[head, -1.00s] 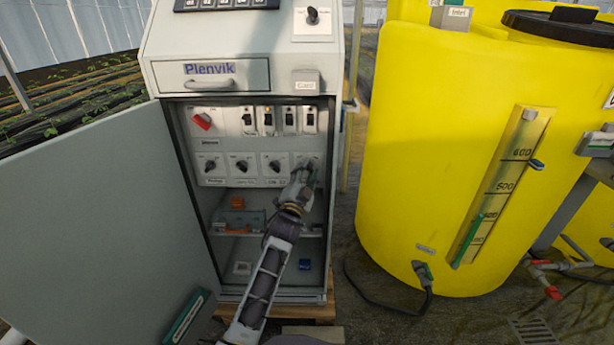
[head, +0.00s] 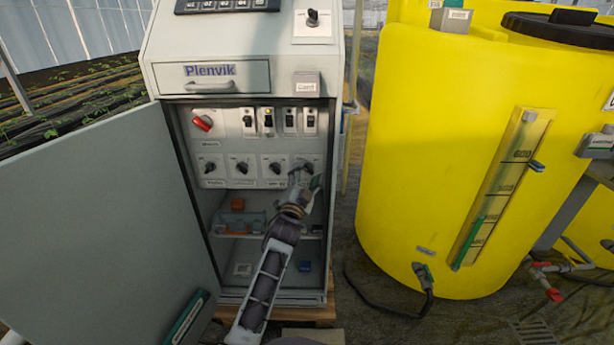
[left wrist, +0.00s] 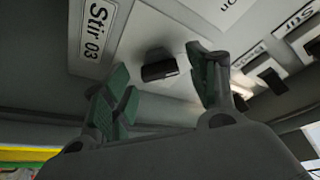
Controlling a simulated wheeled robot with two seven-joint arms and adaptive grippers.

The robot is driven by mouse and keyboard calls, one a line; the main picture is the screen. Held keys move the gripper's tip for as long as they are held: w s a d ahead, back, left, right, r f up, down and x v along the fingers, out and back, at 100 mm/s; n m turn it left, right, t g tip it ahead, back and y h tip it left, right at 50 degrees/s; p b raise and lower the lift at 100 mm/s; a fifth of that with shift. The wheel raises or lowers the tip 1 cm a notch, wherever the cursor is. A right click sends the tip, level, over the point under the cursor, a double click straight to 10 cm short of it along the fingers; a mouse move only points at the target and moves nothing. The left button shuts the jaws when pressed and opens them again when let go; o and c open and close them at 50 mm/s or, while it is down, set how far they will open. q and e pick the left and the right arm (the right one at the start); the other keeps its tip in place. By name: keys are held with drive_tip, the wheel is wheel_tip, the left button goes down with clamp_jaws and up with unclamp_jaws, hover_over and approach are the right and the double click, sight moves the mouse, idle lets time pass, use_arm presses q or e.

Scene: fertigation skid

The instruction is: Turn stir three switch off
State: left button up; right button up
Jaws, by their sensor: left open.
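The stir three switch is a small black rotary knob (head: 307,164) on a white plate, rightmost in the lower row inside the open cabinet. In the left wrist view the knob (left wrist: 160,70) shows as a dark bar, with a "Stir 03" label (left wrist: 96,30) beside it. My left gripper (head: 306,180) is just in front of and below the knob. Its green-padded fingers (left wrist: 165,92) are spread on either side of the knob, with visible gaps. It holds nothing. Which setting the knob points to is hard to tell. My right gripper is out of view.
Three similar knobs (head: 242,166) sit to the left in the row. A red switch (head: 203,123) and several breakers (head: 268,120) are above. The open cabinet door (head: 100,210) stands at left. A yellow tank (head: 430,150) stands to the right.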

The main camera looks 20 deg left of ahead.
use_arm(q)
drive_tip(key=shift+s, duration=0.2)
drive_tip(key=v, duration=0.7)
idle(0.4)
drive_tip(key=shift+f, duration=0.1)
drive_tip(key=shift+s, duration=0.1)
drive_tip(key=s+d+f+n+g, duration=0.1)
drive_tip(key=s+f+n+g, duration=0.25)
drive_tip(key=s+f, duration=0.5)
drive_tip(key=s+f+n+g, duration=0.2)
drive_tip(key=s+f+g, duration=0.3)
drive_tip(key=f, duration=0.6)
drive_tip(key=s+d+f+g+h+p, duration=0.1)
drive_tip(key=s+d+f+g, duration=0.2)
drive_tip(key=s, duration=0.7)
drive_tip(key=s+d+f+n+g+h+p, duration=0.1)
drive_tip(key=s+d+f+g, duration=0.2)
drive_tip(key=s, duration=0.7)
wheel_tip(320, 180, down, 4)
drive_tip(key=shift+s+f+g+h+p, duration=0.15)
drive_tip(key=shift+g+h+p, duration=0.25)
drive_tip(key=shift+g, duration=0.65)
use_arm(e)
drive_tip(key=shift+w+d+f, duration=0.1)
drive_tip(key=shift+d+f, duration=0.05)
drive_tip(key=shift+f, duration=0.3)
